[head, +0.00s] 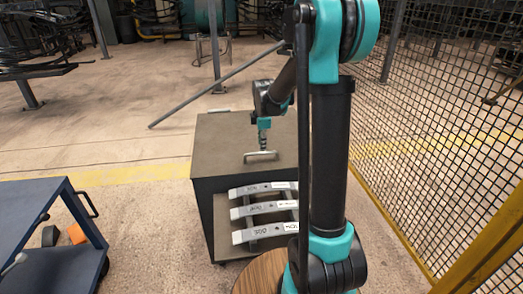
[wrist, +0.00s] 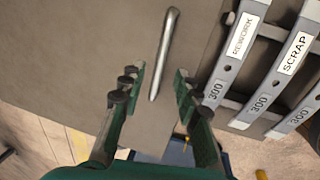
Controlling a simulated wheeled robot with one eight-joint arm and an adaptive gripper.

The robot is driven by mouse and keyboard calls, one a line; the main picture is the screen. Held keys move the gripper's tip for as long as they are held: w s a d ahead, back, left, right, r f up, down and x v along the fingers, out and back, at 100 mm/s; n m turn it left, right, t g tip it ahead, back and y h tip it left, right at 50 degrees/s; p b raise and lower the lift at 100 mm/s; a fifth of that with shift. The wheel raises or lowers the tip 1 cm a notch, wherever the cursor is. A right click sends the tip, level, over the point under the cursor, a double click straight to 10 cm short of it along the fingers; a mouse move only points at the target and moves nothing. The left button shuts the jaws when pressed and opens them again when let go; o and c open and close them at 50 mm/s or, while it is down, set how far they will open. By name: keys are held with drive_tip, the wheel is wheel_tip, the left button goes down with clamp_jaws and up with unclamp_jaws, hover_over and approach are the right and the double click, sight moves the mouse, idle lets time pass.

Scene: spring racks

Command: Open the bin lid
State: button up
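The bin is a dark grey box in the middle of the head view, with a flat lid (head: 225,135) that lies level on top. A pale metal bar handle (head: 261,157) sits near the lid's front edge. It also shows in the wrist view (wrist: 166,50) as a slanted silver bar. My gripper (head: 264,145) points down just above the handle. In the wrist view my gripper (wrist: 157,82) is open, with one finger on each side of the bar's lower part. I cannot tell whether the fingers touch it.
Spring racks with labelled grey bars (head: 262,210), reading REWORK and SCRAP in the wrist view, stand at the bin's front. A blue cart (head: 35,215) is at left. A mesh fence (head: 440,120) closes the right side. A slanted pole (head: 215,85) stands behind the bin.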

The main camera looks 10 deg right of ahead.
sight(262, 153)
drive_tip(key=shift+w+f, duration=0.2)
drive_tip(key=shift+f, duration=0.85)
drive_tip(key=shift+w+f, duration=0.2)
drive_tip(key=shift+f, duration=0.8)
clamp_jaws()
